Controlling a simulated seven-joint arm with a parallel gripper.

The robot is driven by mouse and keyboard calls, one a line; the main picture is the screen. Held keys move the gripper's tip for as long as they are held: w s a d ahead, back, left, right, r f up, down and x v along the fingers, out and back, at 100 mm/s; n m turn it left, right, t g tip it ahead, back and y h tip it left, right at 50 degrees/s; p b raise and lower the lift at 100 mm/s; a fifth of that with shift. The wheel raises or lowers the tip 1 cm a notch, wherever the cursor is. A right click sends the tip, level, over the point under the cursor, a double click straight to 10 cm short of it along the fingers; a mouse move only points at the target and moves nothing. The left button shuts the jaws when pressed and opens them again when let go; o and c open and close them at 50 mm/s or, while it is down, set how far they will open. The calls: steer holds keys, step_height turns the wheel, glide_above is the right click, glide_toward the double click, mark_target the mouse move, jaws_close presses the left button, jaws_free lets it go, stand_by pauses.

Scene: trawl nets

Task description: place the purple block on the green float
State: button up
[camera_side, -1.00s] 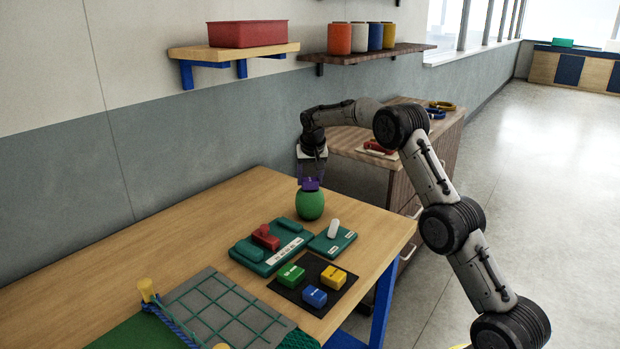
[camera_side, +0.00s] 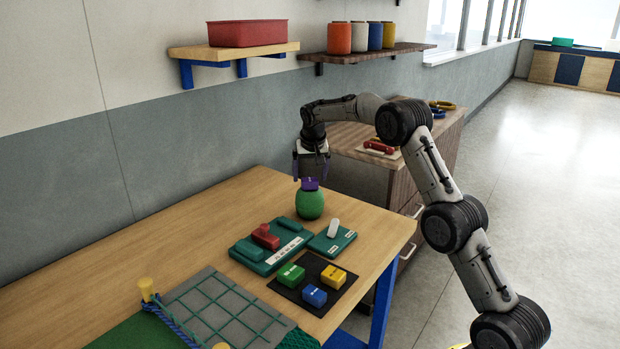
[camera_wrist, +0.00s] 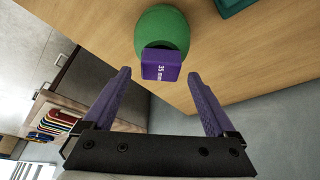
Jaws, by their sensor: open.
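The purple block (camera_side: 310,184) sits on top of the green float (camera_side: 310,204), which stands on the wooden table. In the wrist view the block (camera_wrist: 162,65) shows a "35 mm" label and rests against the green float (camera_wrist: 163,28). My gripper (camera_side: 311,178) is above the float with its fingers pointing down. In the wrist view my gripper (camera_wrist: 160,80) has its two purple fingers spread wide, with clear gaps between them and the block. Nothing is held.
A teal tray with a red piece (camera_side: 266,237) and a smaller teal plate (camera_side: 333,241) lie in front of the float. Green, yellow and blue blocks sit on a black mat (camera_side: 292,293). A wooden cabinet (camera_side: 370,160) stands behind the table.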

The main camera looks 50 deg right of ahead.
steer(key=v, duration=1.1)
steer(key=s+a+r+n+t, duration=0.1)
steer(key=s+a+r+n, duration=0.1)
steer(key=s+a+r, duration=0.55)
steer(key=s+a+n+y, duration=0.1)
steer(key=s+a+n, duration=0.2)
steer(key=s+a, duration=0.65)
steer(key=s+a+f+n+y, duration=0.1)
steer(key=s+f, duration=0.4)
steer(key=s, duration=0.6)
steer(key=s+a+f+n+t+y, duration=0.1)
steer(key=s+a+f+n, duration=0.2)
steer(key=s, duration=0.8)
steer(key=a+f, duration=0.1)
steer(key=a, duration=0.1)
steer(key=shift+a+f, duration=0.25)
steer(key=shift+f, duration=0.15)
